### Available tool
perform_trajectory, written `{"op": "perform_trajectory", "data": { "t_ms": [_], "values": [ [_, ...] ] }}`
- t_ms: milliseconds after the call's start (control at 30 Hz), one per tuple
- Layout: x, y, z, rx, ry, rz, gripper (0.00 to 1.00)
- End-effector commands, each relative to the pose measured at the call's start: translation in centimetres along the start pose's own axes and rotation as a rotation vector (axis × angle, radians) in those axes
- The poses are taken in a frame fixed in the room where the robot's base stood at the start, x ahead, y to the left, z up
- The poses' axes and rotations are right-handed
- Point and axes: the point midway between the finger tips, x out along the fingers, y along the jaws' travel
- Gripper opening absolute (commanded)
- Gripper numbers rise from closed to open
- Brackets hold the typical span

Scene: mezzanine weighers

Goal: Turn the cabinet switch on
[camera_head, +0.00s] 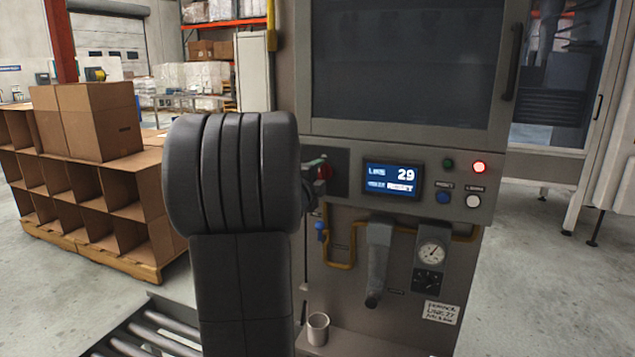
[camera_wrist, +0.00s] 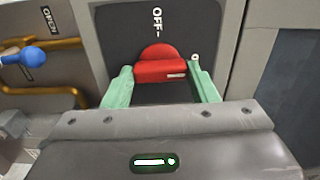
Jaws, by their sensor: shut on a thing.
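The cabinet switch is a red rotary knob (camera_wrist: 160,62) on a dark plate (camera_wrist: 100,20). The word OFF, printed sideways with a small tick, stands just above the knob in the wrist view. My gripper (camera_wrist: 161,82) has its two green fingers on either side of the knob's grip bar and is shut on it. In the head view the red knob (camera_head: 325,172) shows only in part at the left of the control panel (camera_head: 400,150), as my arm hides the rest and most of the gripper.
The panel has a lit display (camera_head: 391,179) reading 29, a glowing red lamp (camera_head: 479,167), a dark green lamp (camera_head: 448,163) and blue and white buttons. Below are yellow pipes with a blue valve handle (camera_wrist: 22,56), a gauge (camera_head: 432,251) and a cup (camera_head: 318,328). Cardboard boxes (camera_head: 95,120) stand left.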

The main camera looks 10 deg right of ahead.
Motion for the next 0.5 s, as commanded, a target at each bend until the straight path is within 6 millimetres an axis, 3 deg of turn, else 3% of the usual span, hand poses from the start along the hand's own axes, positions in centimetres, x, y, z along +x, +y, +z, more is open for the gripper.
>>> {"op": "perform_trajectory", "data": {
  "t_ms": [500],
  "values": [
    [-0.01, 0.08, -0.02, 0.053, 0.001, 0.002, 0.3]
  ]
}}
